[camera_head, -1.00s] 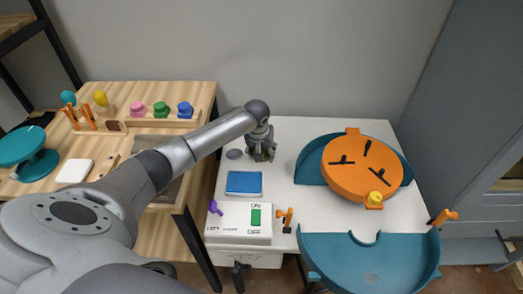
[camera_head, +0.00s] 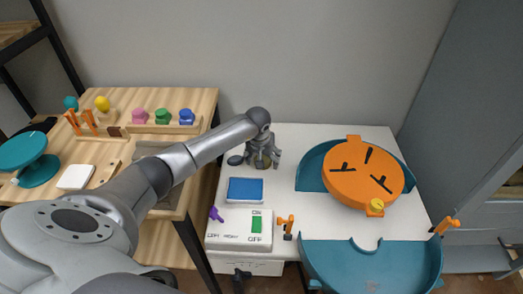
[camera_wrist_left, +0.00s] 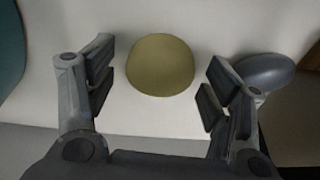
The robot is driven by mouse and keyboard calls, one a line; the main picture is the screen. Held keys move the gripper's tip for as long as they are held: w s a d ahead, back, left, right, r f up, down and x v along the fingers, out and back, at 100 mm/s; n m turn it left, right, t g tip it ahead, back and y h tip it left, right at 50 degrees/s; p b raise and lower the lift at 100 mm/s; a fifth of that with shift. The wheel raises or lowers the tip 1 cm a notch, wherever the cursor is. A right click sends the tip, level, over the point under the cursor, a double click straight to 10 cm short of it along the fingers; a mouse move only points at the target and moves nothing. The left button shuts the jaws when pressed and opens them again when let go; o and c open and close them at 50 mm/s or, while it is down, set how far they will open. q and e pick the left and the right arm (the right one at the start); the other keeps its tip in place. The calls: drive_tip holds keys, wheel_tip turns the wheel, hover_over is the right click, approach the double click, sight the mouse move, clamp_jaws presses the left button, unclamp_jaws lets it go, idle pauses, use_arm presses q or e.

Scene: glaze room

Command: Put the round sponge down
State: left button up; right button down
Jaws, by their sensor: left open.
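The round sponge (camera_wrist_left: 161,65) is a smooth olive-yellow disc on the white tabletop in the left wrist view. It lies between and slightly beyond my left gripper's spread fingers (camera_wrist_left: 158,88), with a clear gap on each side. In the head view my left gripper (camera_head: 263,160) is low over the back left of the white table (camera_head: 310,137), with its fingers apart. The sponge is mostly hidden by the fingers there. My right gripper is not in view.
A dark grey oval piece (camera_head: 235,160) lies just left of the gripper. A blue pad (camera_head: 245,190) and a switch box (camera_head: 239,228) are in front. An orange disc device (camera_head: 362,176) with teal trays stands to the right. A wooden table (camera_head: 150,97) is at left.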

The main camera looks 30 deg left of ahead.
use_arm(q)
drive_tip(key=b+v, duration=0.1)
drive_tip(key=v, duration=1.1)
drive_tip(key=shift+d, duration=0.1)
